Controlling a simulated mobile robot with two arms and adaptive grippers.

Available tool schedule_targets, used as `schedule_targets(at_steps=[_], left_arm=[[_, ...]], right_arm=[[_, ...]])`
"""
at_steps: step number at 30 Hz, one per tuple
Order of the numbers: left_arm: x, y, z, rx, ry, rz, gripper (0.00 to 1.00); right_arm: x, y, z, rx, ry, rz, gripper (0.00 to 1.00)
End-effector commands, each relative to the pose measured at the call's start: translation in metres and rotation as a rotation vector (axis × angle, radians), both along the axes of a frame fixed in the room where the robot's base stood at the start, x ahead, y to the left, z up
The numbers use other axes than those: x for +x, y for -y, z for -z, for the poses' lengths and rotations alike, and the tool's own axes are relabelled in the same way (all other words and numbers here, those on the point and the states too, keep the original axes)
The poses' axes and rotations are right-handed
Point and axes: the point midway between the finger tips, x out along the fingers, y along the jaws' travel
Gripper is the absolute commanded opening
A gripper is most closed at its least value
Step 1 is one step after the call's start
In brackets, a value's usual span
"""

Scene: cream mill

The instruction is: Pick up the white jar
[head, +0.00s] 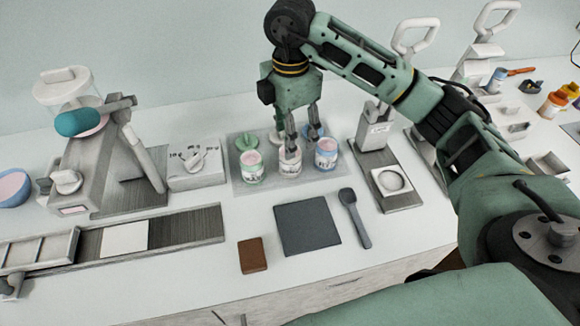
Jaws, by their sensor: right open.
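The white jar (290,166) stands upright in the middle of three small jars on a grey mat (240,185). Its contents look pinkish and its label is too small to read. My right gripper (299,141) points down from above, its fingers apart and empty. One fingertip overlaps the white jar's top in the picture; I cannot tell whether it touches. The fingers hide part of the jar's rim. My left gripper is out of view.
A green-labelled jar (251,167) stands close on the left and a blue-labelled jar (326,155) close on the right. Green and blue lids lie behind. A scale (391,183) is at right.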

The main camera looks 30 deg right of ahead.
Motion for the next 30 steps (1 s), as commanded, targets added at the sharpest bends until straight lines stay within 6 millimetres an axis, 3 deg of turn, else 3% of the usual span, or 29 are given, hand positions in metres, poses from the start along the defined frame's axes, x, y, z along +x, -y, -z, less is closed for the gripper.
schedule_targets(at_steps=[15,24,30], left_arm=[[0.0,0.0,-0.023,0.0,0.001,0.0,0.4],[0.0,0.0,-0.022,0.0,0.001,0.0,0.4],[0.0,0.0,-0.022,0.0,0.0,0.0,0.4]], right_arm=[[0.002,-0.002,0.064,-0.001,-0.004,-0.001,0.56],[0.003,-0.002,0.07,0.0,-0.001,-0.001,0.56],[0.003,-0.002,0.07,0.0,-0.001,-0.001,0.38]])
